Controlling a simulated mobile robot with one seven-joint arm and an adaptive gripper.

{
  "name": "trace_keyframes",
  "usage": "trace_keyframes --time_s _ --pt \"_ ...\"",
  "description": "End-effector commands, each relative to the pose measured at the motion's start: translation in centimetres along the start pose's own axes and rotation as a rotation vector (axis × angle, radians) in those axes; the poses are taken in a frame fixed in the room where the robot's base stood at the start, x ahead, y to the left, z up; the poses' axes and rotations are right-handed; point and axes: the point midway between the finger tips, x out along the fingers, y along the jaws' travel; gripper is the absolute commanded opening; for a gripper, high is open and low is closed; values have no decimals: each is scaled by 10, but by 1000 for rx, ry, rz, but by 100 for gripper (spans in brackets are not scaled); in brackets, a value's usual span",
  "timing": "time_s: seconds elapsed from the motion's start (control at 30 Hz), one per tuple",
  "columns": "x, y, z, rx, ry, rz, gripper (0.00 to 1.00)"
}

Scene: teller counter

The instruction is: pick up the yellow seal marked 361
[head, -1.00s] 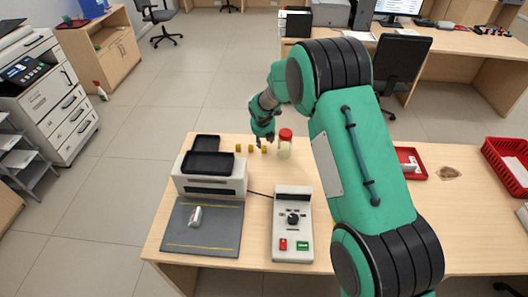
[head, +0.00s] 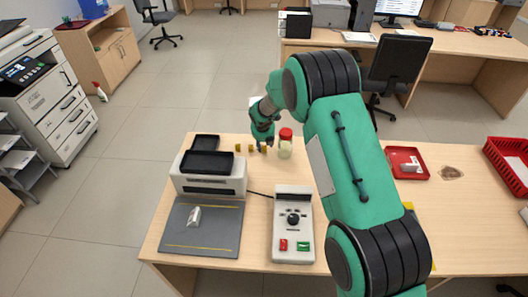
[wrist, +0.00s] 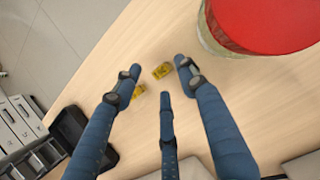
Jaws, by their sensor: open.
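Several small yellow seals stand in a short row on the light wood counter; in the head view I make out a left one (head: 237,148), a middle one (head: 250,148) and a right one (head: 264,150). In the wrist view one seal (wrist: 162,71) lies between my fingertips, and another (wrist: 138,91) is just beside the left finger. Faint marks show, but I cannot read any number, so I cannot tell which is 361. My gripper (head: 264,144) is open and empty, over the right end of the row; its spread fingers show in the wrist view (wrist: 157,75).
A red-lidded jar (head: 285,146) stands close to the right of the seals. Black trays on a white machine (head: 208,170) are to the left. A control box (head: 293,230) and a grey mat (head: 200,240) are nearer. A red tray (head: 423,174) lies to the right.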

Motion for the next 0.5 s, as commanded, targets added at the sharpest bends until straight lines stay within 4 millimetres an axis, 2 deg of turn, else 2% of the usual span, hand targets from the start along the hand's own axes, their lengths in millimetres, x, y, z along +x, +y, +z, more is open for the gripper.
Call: trace_keyframes --time_s 0.03,0.17,0.5 --pt "8 0 -1 0 0 0 41" --pt "18 0 0 0 0 0 41" --pt "20 0 0 0 -1 0 41"
